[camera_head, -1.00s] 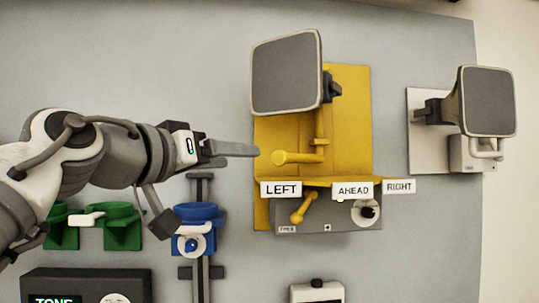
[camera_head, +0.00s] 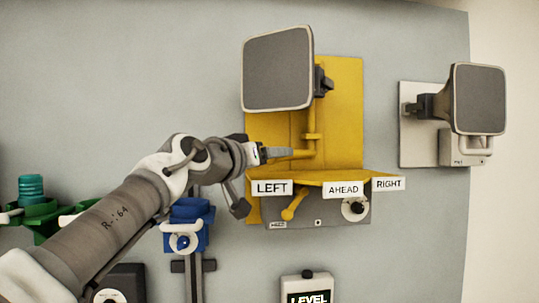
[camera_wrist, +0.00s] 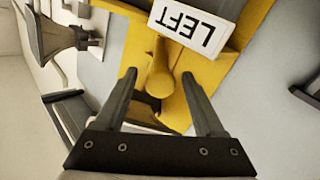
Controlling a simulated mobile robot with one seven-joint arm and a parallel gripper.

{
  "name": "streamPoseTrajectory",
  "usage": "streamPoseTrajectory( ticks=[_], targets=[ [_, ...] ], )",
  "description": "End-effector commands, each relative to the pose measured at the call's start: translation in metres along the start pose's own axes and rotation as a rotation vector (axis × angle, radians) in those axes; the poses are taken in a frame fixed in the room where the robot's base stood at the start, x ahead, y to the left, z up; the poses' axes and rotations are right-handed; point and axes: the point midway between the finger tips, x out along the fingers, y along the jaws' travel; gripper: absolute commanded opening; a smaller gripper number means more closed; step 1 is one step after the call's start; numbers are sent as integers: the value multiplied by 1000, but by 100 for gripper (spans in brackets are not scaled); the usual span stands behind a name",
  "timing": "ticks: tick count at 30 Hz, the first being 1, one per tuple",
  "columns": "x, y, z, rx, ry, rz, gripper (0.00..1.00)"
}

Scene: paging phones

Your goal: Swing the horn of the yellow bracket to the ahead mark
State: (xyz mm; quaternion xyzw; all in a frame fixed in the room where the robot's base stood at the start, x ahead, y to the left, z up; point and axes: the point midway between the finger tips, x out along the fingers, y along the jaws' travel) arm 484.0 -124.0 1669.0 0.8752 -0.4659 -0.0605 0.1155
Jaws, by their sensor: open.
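The yellow bracket (camera_head: 347,110) carries a horn (camera_head: 278,70) with a grey square face, turned toward the left side. A yellow handle (camera_head: 303,153) sticks out leftward below the horn, above the LEFT label (camera_head: 272,188). The AHEAD label (camera_head: 343,190) is at the middle of the bracket's shelf and the RIGHT label (camera_head: 388,184) at its right. My gripper (camera_head: 277,153) is at the handle's left end. In the wrist view the open fingers (camera_wrist: 159,74) stand on either side of the handle's knob (camera_wrist: 160,80); contact cannot be told.
A grey box with a small yellow lever (camera_head: 293,203) and a dial (camera_head: 354,207) sits under the shelf. A second horn (camera_head: 479,98) is on a white plate at right. A blue holder (camera_head: 188,215) is below my arm.

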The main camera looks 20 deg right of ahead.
Motion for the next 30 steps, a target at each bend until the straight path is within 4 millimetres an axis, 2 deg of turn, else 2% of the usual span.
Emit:
streamPoseTrajectory(
  ticks=[5, 17, 30],
  targets=[
    [0, 0, 0, 0, 0, 0, 71],
    [0, 0, 0, 0, 0, 0, 0],
    [0, 0, 0, 0, 0, 0, 0]
  ],
)
